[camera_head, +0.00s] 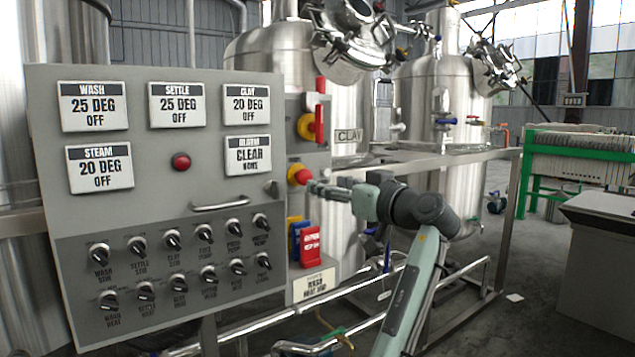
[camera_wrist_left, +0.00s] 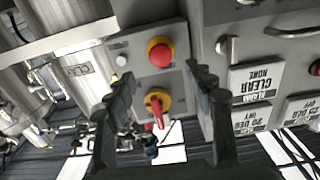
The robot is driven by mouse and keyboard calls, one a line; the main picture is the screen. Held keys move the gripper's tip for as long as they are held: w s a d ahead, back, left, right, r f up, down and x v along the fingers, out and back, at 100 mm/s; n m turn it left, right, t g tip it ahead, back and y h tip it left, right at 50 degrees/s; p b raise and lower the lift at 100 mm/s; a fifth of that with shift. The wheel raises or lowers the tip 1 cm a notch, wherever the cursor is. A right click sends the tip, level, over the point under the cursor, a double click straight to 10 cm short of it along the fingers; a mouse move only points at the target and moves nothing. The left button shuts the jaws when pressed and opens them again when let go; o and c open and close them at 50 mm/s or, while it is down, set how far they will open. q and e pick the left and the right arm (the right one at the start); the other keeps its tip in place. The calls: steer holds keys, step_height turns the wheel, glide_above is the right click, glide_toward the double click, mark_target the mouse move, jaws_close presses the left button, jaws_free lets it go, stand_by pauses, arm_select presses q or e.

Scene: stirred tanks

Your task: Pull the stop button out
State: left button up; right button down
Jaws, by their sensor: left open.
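The stop button (camera_head: 301,174) is a red mushroom head on a yellow ring, on the narrow side panel right of the grey control board. It also shows in the left wrist view (camera_wrist_left: 160,54), just past the fingertips and between their lines. My left gripper (camera_head: 314,187) is close to the button, on its right in the head view. In the left wrist view the gripper (camera_wrist_left: 160,75) is open, with its two dark fingers apart and nothing between them. I cannot tell whether a fingertip touches the button. My right gripper is not in view.
A red rotary handle on a yellow plate (camera_head: 310,126) sits above the button. The control board (camera_head: 235,190) with knobs and displays stands at left. Steel tanks (camera_head: 440,95) and a frame rail stand behind my arm.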

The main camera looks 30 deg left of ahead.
arm_select(q)
steer(key=shift+v, duration=2.4)
